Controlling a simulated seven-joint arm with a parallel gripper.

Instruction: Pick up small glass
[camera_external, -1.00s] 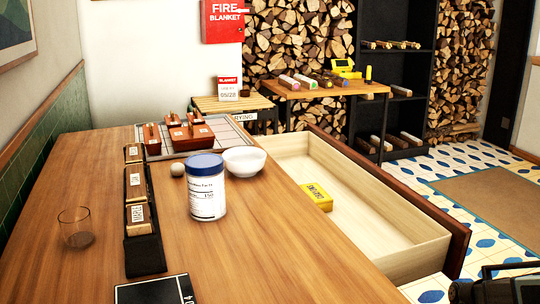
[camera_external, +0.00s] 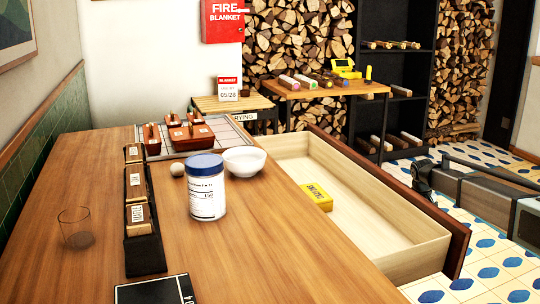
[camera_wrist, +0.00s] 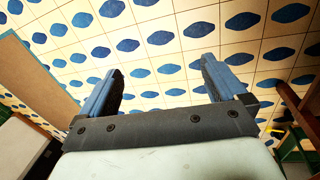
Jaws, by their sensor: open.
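The small glass (camera_external: 75,228) is a clear, empty-looking tumbler standing upright on the wooden table (camera_external: 270,262), near its left edge. My gripper (camera_external: 424,178) is at the right of the external view, beyond the open drawer and over the tiled floor, far from the glass. In the wrist view my gripper (camera_wrist: 160,88) shows two fingers spread wide with only floor tiles between them. The glass is not in the wrist view.
A black rack (camera_external: 145,245) of labelled blocks stands right of the glass. A white jar with a blue lid (camera_external: 207,190), a white bowl (camera_external: 244,160) and a small ball (camera_external: 178,169) are further right. The open drawer (camera_external: 415,262) holds a yellow box (camera_external: 316,197). A dark panel (camera_external: 155,290) lies in front.

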